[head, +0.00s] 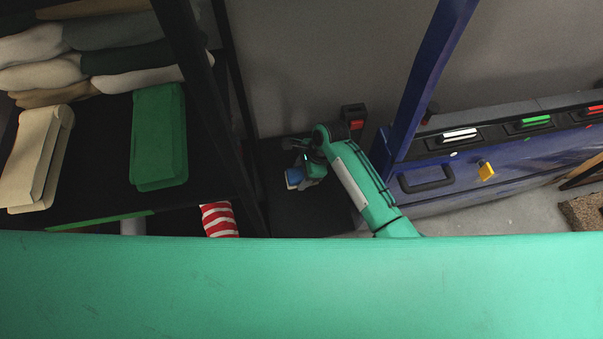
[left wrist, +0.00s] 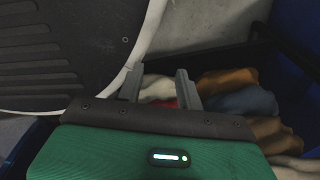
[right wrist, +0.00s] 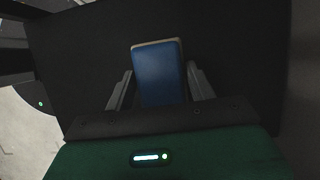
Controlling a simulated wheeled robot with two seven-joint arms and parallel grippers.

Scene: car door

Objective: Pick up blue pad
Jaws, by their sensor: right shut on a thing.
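The blue pad (right wrist: 158,72) is a small rounded block with a pale edge, standing between the fingers of my right gripper (right wrist: 160,88) in the right wrist view. In the head view the blue pad (head: 294,177) shows at the tip of my right gripper (head: 300,172), above a dark surface. My right gripper is shut on it. My left gripper (left wrist: 160,84) shows in the left wrist view with its fingers apart and nothing between them. Several rolled cloths lie beyond it. The left arm's gripper is not visible in the head view.
A black shelf (head: 105,125) at left holds green pads (head: 158,135), cream pads (head: 30,165) and stacked rolled cloths (head: 60,55). A red-and-white striped thing (head: 219,219) lies lower down. A large teal surface fills the bottom.

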